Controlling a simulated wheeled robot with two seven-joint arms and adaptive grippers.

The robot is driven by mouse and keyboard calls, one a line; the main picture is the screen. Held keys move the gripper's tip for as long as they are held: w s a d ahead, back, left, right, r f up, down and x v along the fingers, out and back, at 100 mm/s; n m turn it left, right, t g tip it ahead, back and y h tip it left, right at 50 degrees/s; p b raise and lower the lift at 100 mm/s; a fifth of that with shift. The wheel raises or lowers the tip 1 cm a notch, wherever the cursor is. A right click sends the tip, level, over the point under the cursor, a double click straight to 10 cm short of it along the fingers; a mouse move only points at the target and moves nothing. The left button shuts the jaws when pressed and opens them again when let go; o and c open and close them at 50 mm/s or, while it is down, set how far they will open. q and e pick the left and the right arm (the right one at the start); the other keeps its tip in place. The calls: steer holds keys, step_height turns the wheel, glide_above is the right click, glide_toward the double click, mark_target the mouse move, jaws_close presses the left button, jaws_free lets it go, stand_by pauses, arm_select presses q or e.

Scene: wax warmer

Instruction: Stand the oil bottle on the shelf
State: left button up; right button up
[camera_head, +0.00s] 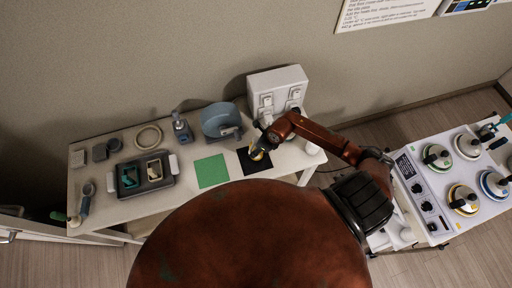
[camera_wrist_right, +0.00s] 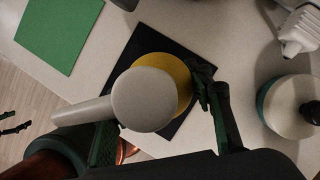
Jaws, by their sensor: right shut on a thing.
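The oil bottle, yellow with a pale grey pump head (camera_wrist_right: 145,98) and a long nozzle pointing left, is upright in the right wrist view. In the head view its yellow body (camera_head: 258,156) shows small over the black mat. My right gripper (camera_head: 263,147) is shut on it; in the wrist view a dark finger shows along its right side. I cannot tell whether its base touches the mat. The bottle's lower part is hidden by its pump head. I cannot clearly make out which surface is the shelf.
The black mat (camera_head: 244,164) and green mat (camera_head: 211,171) lie on the white table. A white unit (camera_head: 277,85), blue-grey round device (camera_head: 220,120), grey-blue bottle (camera_head: 181,128) and dark tray (camera_head: 144,181) stand around. A jar (camera_wrist_right: 290,105) is right of the bottle. A wax-warmer cart (camera_head: 455,180) stands at right.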

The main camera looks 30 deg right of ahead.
steer(key=shift+w+f, duration=0.1)
steer(key=shift+f, duration=0.3)
steer(key=o, duration=1.5)
steer(key=shift+f, duration=0.1)
steer(key=shift+c, duration=0.2)
